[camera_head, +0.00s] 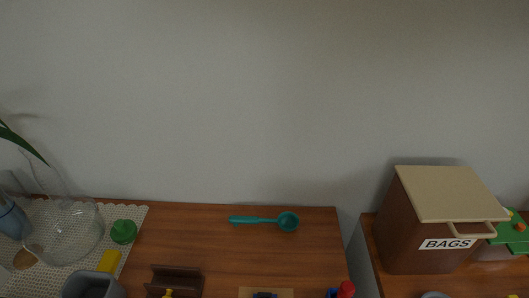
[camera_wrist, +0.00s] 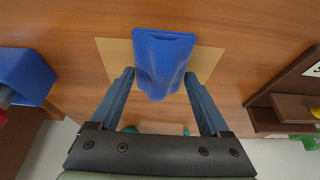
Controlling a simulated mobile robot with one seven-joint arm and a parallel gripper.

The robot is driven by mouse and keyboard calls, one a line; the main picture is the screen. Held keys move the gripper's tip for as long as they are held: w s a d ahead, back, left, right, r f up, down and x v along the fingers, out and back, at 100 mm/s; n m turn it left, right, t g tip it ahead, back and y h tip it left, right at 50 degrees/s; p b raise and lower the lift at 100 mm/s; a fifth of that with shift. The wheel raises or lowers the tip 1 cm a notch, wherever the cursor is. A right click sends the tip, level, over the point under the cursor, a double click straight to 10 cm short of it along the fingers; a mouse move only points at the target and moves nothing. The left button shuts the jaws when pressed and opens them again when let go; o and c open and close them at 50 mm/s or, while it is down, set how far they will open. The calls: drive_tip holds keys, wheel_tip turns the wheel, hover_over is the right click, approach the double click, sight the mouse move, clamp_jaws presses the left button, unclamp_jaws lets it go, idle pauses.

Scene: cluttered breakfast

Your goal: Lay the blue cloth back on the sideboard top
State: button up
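The blue cloth (camera_wrist: 163,58) is bunched into a folded shape. In the wrist view it is over a tan rectangle (camera_wrist: 116,56) on the brown sideboard top (camera_wrist: 70,27). My gripper (camera_wrist: 159,73) has its two fingers well apart, one along each side of the cloth. I cannot tell whether they press on it, or whether the cloth rests on the surface. In the head view the tan rectangle (camera_head: 284,293) is at the bottom edge, with a small dark blue patch on it. Most of the cloth and my gripper are cut off there.
A teal scoop (camera_head: 262,220) lies behind the tan rectangle. A brown rack (camera_head: 176,279) stands left, near a glass vase (camera_head: 70,235) on a white mat (camera_head: 140,212). A blue container (camera_wrist: 27,75) with something red is beside the rectangle. A BAGS box (camera_head: 423,235) stands across a gap.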

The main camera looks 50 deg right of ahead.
drive_tip(key=shift+o, duration=1.4)
drive_tip(key=shift+r, duration=0.1)
drive_tip(key=v, duration=1.2)
drive_tip(key=shift+p, duration=0.45)
